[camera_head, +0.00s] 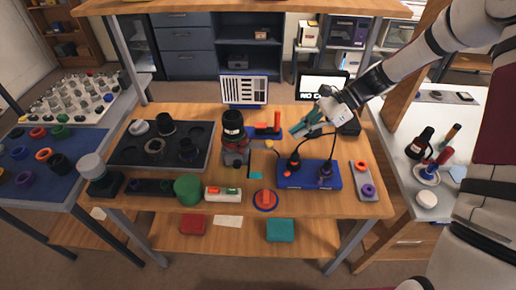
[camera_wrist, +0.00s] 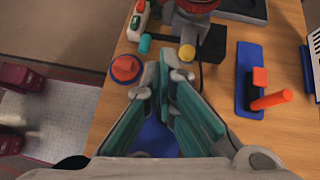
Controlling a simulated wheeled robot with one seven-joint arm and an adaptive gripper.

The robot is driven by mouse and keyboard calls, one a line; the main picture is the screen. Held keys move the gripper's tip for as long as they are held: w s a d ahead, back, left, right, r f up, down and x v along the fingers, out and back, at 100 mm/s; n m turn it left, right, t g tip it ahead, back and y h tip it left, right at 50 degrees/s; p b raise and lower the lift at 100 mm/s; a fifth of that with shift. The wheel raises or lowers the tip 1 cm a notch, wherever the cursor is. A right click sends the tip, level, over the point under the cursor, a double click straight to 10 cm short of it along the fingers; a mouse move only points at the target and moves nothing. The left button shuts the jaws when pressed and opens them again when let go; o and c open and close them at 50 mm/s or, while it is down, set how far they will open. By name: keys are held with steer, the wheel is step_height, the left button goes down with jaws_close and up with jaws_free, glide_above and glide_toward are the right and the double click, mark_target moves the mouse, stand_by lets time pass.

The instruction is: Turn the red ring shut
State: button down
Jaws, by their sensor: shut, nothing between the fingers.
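A black lens (camera_head: 233,124) stands upright in a grey holder (camera_head: 236,157) at the middle of the table. In the wrist view a dark red ring (camera_wrist: 197,4) shows at the top edge, above the grey holder, and is partly cut off. I cannot make out its setting. My gripper (camera_head: 296,131) is to the right of the lens, apart from it, above the table. In the wrist view its teal fingers (camera_wrist: 163,72) are together and empty.
A blue plate with a red handle (camera_wrist: 270,100) lies near the lens. A red knob on a blue disc (camera_head: 265,199) sits at the front edge. A blue box with black plugs and cables (camera_head: 310,175) stands below my gripper. A black tray (camera_head: 125,155) lies left.

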steer(key=s+a+f+p, duration=0.1)
steer(key=a+f, duration=0.1)
steer(key=a, duration=0.3)
steer(key=s+a+f+p, duration=0.1)
steer(key=a+f+p, duration=0.1)
steer(key=a, duration=0.4)
steer(key=shift+a+f, duration=0.3)
steer(key=shift+f, duration=0.5)
